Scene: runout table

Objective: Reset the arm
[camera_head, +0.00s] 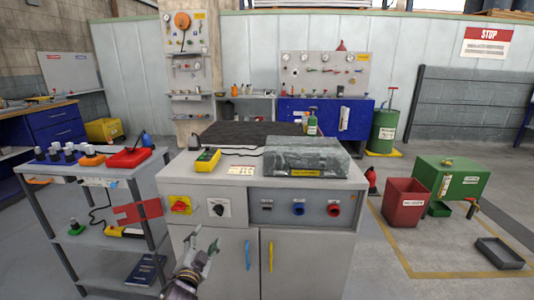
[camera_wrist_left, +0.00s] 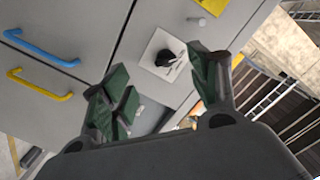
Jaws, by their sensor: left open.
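My left gripper (camera_head: 203,252) is low in the head view, in front of the grey cabinet (camera_head: 208,262) and left of its blue handle. Its fingers are apart with nothing between them. In the left wrist view the same gripper (camera_wrist_left: 165,88) shows two green-padded fingers spread, with the cabinet front behind them. A black rotary knob on a white plate (camera_wrist_left: 152,50) shows between and beyond the fingertips. My right gripper is not in either view.
The cabinet top holds a grey-green block (camera_head: 305,157) and a yellow control box (camera_head: 207,160). A cart (camera_head: 135,172) with tools stands at the left. A red bin (camera_head: 405,203) and a green box (camera_head: 452,178) stand on the floor at the right. Blue (camera_wrist_left: 40,48) and yellow (camera_wrist_left: 38,86) handles protrude from the cabinet doors.

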